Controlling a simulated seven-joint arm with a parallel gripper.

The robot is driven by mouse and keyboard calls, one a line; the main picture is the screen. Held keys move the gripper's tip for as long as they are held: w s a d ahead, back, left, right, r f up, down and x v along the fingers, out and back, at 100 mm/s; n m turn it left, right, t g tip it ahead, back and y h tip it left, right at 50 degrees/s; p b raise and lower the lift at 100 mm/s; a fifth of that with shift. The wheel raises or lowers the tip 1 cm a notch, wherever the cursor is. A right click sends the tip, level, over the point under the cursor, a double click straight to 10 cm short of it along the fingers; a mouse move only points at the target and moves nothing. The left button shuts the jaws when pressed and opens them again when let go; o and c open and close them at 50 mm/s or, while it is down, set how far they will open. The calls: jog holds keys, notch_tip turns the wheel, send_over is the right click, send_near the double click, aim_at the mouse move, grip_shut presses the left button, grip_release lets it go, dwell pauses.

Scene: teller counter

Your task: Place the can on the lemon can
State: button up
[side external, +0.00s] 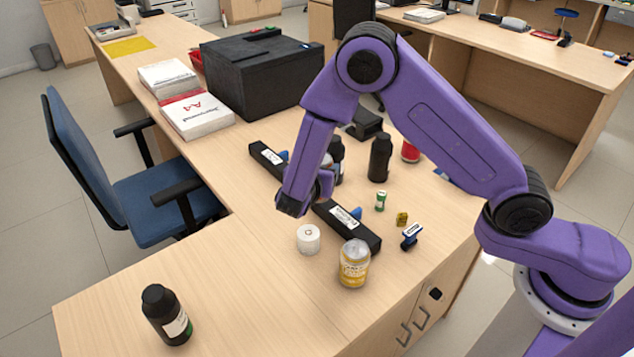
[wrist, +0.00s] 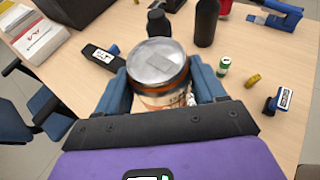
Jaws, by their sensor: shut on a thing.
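My gripper (wrist: 160,88) is shut on a can (wrist: 158,66) with a silver lid and a whitish label with orange print. The can stands upright between the blue fingers in the wrist view. In the side view my gripper (side external: 318,190) is above the counter, and the arm mostly hides the held can. A yellow-labelled can (side external: 354,264), which looks like the lemon can, stands upright near the counter's front edge. It is to the right of and nearer the camera than my gripper, apart from it. I cannot make it out in the wrist view.
A white roll (side external: 308,239) stands left of the yellow can, and a black bar (side external: 348,226) lies behind it. Another bottle (side external: 167,315) stands front left, with clear counter between.

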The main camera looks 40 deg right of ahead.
jog(key=s+d+m+g+h, duration=0.2)
jog(key=s+d+m+g, duration=0.9)
jog(key=s+m+g, duration=0.25)
jog(key=s+a+r+m+g+y, duration=0.1)
jog(key=s+a+m+g+y, duration=0.3)
jog(key=s+m+g+y, duration=0.6)
jog(key=w+a+r+m+t+y, duration=0.3)
jog(key=a+m+y, duration=0.3)
jog(key=m+y, duration=0.4)
jog(key=shift+t+y, duration=0.7)
jog(key=shift+t, duration=0.05)
jog(key=w+r+m+t+y, duration=0.1)
jog(key=w+a+m+t+y, duration=0.1)
jog(key=w+m+t, duration=0.1)
jog(key=w+r+m+t+y, duration=0.1)
jog(key=m, duration=0.1)
jog(key=shift+w+a+r+t+y, duration=0.3)
jog(key=shift+w+a+r, duration=0.05)
jog(key=shift+w, duration=0.05)
jog(key=shift+m+t, duration=0.25)
jog(key=shift+t, duration=0.25)
jog(key=shift+w+f, duration=0.2)
jog(key=shift+f, duration=1.75)
jog(key=shift+w+f, duration=0.2)
jog(key=shift+f, duration=1.7)
jog(key=shift+f, duration=0.1)
